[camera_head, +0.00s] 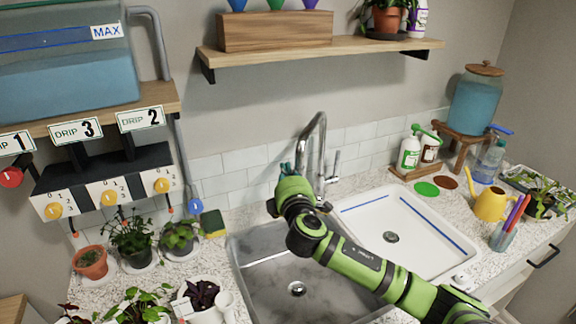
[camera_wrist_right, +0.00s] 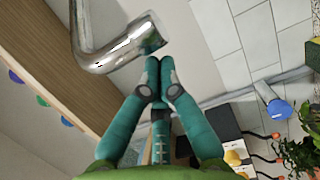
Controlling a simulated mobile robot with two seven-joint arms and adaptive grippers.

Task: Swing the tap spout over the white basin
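The chrome tap (camera_head: 321,140) stands at the back of the sink, behind the divide between two basins. Its arched spout points toward the front left, on the grey basin's side; the wrist view shows the spout (camera_wrist_right: 118,48) and its open end close up. The white basin (camera_head: 365,213) is to the right of the tap. My right gripper (camera_head: 285,170) is raised at the left of the spout. In the wrist view its fingertips (camera_wrist_right: 159,64) are together with nothing between them, close to the spout end; whether they touch it I cannot tell. My left gripper is out of view.
The grey steel basin (camera_head: 270,267) lies under my right arm. A lever handle (camera_head: 335,165) stands at the tap's right. Potted plants (camera_head: 130,236) and drip valves crowd the left. Bottles (camera_head: 410,150) and a yellow watering can (camera_head: 490,204) stand right. A wooden shelf (camera_head: 330,47) hangs above.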

